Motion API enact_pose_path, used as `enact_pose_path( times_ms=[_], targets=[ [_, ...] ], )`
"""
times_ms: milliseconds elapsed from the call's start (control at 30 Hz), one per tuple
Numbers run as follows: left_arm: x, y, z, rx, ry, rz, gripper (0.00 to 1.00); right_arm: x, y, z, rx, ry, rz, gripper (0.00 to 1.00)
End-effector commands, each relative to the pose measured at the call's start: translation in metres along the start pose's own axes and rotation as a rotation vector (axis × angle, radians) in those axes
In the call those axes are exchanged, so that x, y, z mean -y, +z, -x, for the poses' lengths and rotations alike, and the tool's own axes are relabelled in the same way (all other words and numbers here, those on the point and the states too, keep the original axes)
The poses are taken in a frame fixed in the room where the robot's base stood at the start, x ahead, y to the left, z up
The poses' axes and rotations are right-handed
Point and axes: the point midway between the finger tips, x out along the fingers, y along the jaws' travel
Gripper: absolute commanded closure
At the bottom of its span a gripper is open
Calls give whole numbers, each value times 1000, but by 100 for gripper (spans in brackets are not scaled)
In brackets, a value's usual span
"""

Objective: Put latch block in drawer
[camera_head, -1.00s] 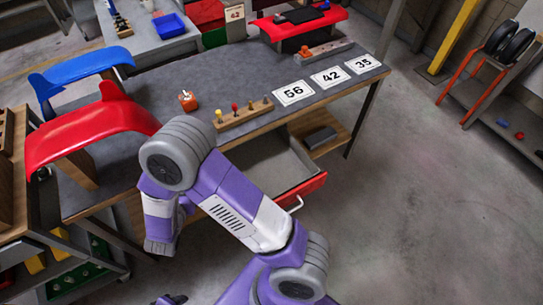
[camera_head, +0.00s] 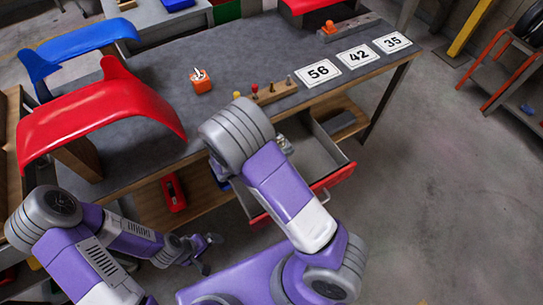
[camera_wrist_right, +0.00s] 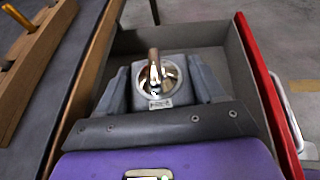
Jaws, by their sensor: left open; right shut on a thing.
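The latch block (camera_wrist_right: 156,88), with a shiny metal knob and a small label, is between the grey fingers of my right gripper (camera_wrist_right: 160,95) in the right wrist view. My right gripper is shut on it, within the outline of the open drawer (camera_wrist_right: 243,75). I cannot tell whether the block touches the drawer floor. In the head view the drawer (camera_head: 340,178) has a red front and stands pulled out under the table; my right arm covers part of it. My left gripper (camera_head: 207,252) is open and empty, low in front of the table.
The grey table (camera_head: 150,115) carries an orange block (camera_head: 200,82), a wooden peg board (camera_head: 272,94) and number cards (camera_head: 358,56). A red fairing (camera_head: 105,115) overhangs its left side. A red item (camera_head: 173,192) lies on the lower shelf.

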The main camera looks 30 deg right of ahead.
Motion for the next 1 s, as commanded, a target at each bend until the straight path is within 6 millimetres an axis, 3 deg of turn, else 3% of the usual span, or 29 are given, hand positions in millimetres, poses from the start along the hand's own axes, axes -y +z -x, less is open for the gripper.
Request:
enact_pose_path(
  times_ms=[33,233,433,733,900,1000],
  targets=[
    [4,-1,-11,0,0,0,2,0,-7,-7,5,-30,-18,69],
    [8,-1,-23,-1,0,-1,2,1,-16,-19,2,-105,-42,69],
    [14,-2,-39,-1,1,-1,2,2,-50,-34,2,-113,-42,69],
    [18,-3,-49,-1,1,-1,2,1,-75,-44,2,-111,-43,69],
    [22,-3,-60,-1,1,-1,2,2,-98,-54,2,-111,-41,69],
    [22,-3,-60,-1,1,-1,2,2,-101,-55,2,-111,-43,69]
  ],
)
